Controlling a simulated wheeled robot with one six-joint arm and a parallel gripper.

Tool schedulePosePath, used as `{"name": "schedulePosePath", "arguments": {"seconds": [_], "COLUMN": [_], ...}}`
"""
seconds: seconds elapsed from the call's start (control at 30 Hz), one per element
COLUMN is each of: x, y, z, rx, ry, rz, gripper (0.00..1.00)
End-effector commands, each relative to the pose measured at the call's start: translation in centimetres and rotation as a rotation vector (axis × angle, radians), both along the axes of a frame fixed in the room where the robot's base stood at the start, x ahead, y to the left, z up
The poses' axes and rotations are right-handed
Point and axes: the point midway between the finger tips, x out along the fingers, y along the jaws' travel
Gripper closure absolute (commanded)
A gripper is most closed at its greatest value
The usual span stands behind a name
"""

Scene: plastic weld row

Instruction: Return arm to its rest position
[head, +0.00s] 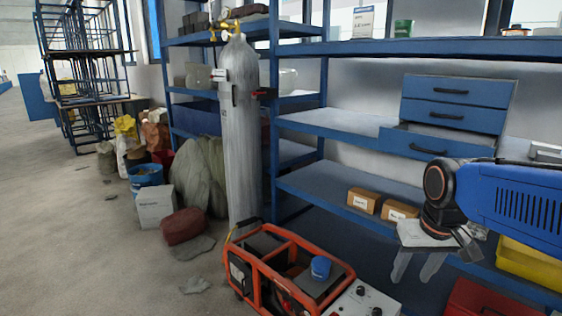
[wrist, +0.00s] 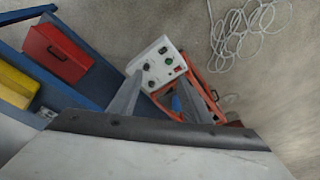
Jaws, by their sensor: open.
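My gripper (head: 417,266) hangs at the right of the head view, fingers pointing down, with the blue arm reaching in from the right edge. In the wrist view my gripper (wrist: 158,98) has its two fingers spread apart with nothing between them. It is in front of the blue shelving, above and to the right of the orange-framed generator (head: 285,270). The wrist view looks down past the fingers at the generator's white control panel (wrist: 162,64).
Blue shelving (head: 345,120) with a drawer cabinet (head: 455,103) stands behind my arm. Small cardboard boxes (head: 364,200) sit near the gripper. A yellow bin (head: 530,262) and a red box (wrist: 57,52) lie low. A grey gas cylinder (head: 241,130) stands upright. Open floor (head: 60,220) is at left.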

Motion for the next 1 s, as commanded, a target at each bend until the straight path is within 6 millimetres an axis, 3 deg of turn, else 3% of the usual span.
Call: {"name": "schedulePosePath", "arguments": {"seconds": [0.3, 0.5, 1.0], "x": [-7.2, -9.9, -10.8], "y": [0.2, 0.3, 0.3], "z": [-1.9, -3.3, -3.9], "rx": [-0.012, -0.016, -0.019], "ry": [-0.117, -0.167, -0.183], "rz": [0.024, 0.035, 0.04], "gripper": [0.56, 0.56, 0.56]}}
